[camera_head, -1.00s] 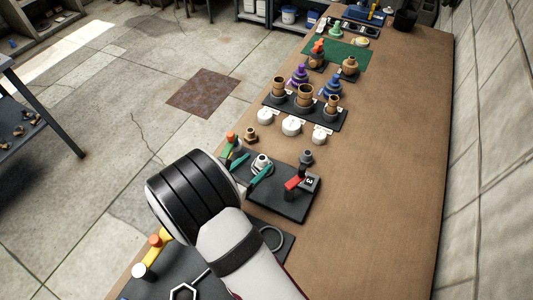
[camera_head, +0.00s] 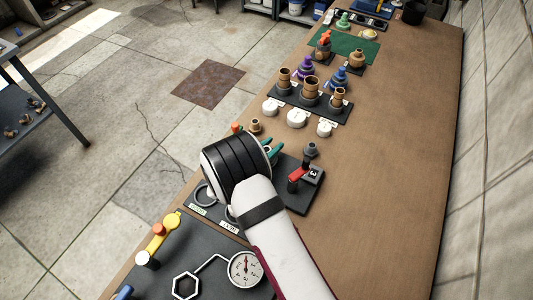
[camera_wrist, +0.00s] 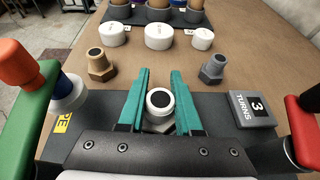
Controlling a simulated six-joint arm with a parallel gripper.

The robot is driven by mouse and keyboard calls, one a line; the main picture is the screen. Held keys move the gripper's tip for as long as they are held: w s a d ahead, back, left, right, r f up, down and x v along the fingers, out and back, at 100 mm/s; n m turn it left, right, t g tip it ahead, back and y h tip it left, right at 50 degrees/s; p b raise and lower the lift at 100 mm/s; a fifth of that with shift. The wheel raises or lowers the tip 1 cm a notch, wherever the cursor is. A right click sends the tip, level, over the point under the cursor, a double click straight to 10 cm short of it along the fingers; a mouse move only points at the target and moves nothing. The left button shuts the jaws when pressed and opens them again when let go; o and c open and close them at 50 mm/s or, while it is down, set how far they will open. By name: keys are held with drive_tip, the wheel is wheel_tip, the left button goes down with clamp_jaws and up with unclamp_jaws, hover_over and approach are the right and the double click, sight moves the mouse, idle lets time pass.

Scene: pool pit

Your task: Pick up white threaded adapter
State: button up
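The white threaded adapter (camera_wrist: 160,103), a round white fitting with a dark bore and a wider base, stands upright on the dark mat in the wrist view. My gripper (camera_wrist: 159,74) is open, with one teal finger on each side of the adapter. The fingertips reach past its top; I cannot tell whether either finger touches it. In the head view my gripper (camera_head: 272,148) is over the far part of the dark board, and my wrist hides the adapter.
A brown fitting (camera_wrist: 100,64) and a grey fitting (camera_wrist: 213,68) stand at either side. A "3 TURNS" block (camera_wrist: 251,110) and red handle (camera_wrist: 302,128) are right; a green-and-orange valve (camera_wrist: 25,75) is left. White caps (camera_wrist: 158,36) lie beyond. The table's right side (camera_head: 400,150) is clear.

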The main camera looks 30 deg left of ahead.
clamp_jaws()
